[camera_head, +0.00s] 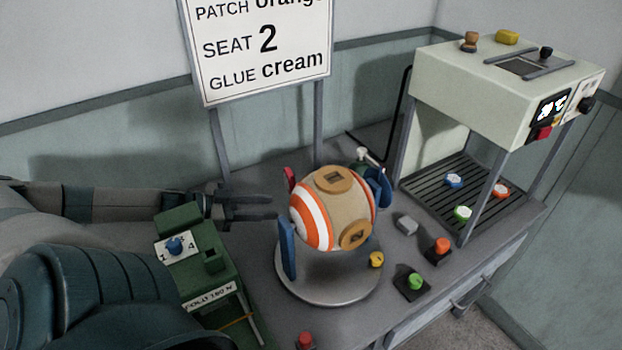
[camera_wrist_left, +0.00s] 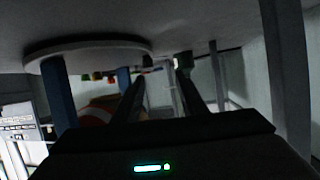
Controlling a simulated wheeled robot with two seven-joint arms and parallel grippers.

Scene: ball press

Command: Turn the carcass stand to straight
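The carcass stand (camera_head: 325,292) is a round grey plate with blue uprights, in the middle of the bench in the head view. It carries a tan ball (camera_head: 331,208) with orange and white stripes and brown square-holed patches. A yellow knob (camera_head: 376,260) sits at the plate's right edge, and a red piece (camera_head: 290,178) shows behind the ball. My left gripper (camera_head: 280,208) is just left of the ball, fingers apart, with nothing seen between them. The left wrist view, upside down, shows the fingers (camera_wrist_left: 161,75) apart beside the stand (camera_wrist_left: 88,46). My right gripper is out of view.
A green box (camera_head: 205,260) with a blue dial stands left of the stand. A red button (camera_head: 305,340), green button (camera_head: 415,282) and orange button (camera_head: 441,247) lie in front and right. A pale press (camera_head: 460,95) stands at right; a sign (camera_head: 262,60) rises behind.

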